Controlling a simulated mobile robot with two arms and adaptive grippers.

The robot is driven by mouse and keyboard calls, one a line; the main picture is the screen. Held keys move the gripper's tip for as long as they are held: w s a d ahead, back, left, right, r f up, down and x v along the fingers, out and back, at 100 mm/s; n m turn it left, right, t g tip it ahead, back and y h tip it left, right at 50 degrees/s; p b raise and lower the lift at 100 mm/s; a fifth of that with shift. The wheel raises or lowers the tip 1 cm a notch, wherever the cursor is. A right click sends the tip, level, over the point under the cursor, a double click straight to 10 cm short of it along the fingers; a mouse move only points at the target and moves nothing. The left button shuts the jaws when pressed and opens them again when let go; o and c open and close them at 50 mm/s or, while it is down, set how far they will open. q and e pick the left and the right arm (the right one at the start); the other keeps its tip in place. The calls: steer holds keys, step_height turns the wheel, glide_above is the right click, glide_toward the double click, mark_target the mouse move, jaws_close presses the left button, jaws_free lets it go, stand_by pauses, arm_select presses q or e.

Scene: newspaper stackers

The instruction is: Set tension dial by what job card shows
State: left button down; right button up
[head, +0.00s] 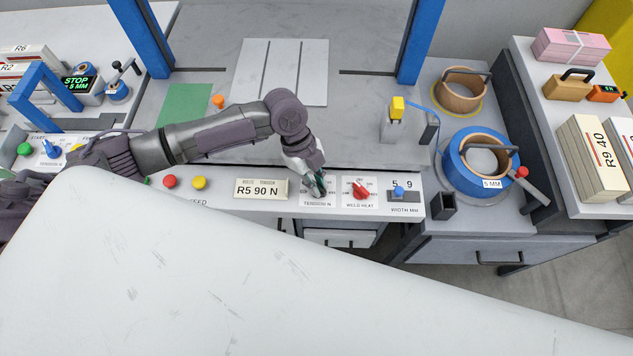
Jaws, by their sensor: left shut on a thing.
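The job card (261,188) on the front control panel reads "R5 90 N". To its right is the dial plate (318,203) labelled "TENSION N". My left gripper (317,187) reaches down onto this plate and is shut on the tension dial. The fingers hide most of the dial, so I cannot read its pointer or setting. My right gripper is not in view.
A red weld heat knob (361,191) sits close to the right of my left gripper, then a blue width slider (399,191). Red (169,182) and yellow (199,182) buttons lie left of the card. A blue strap reel (480,165) stands at right.

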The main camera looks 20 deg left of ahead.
arm_select(q)
steer(key=shift+m, duration=0.6)
steer(key=c, duration=1.2)
jaws_free()
steer(key=v, duration=1.2)
steer(key=shift+w+d, duration=0.15)
steer(key=shift+w, duration=0.1)
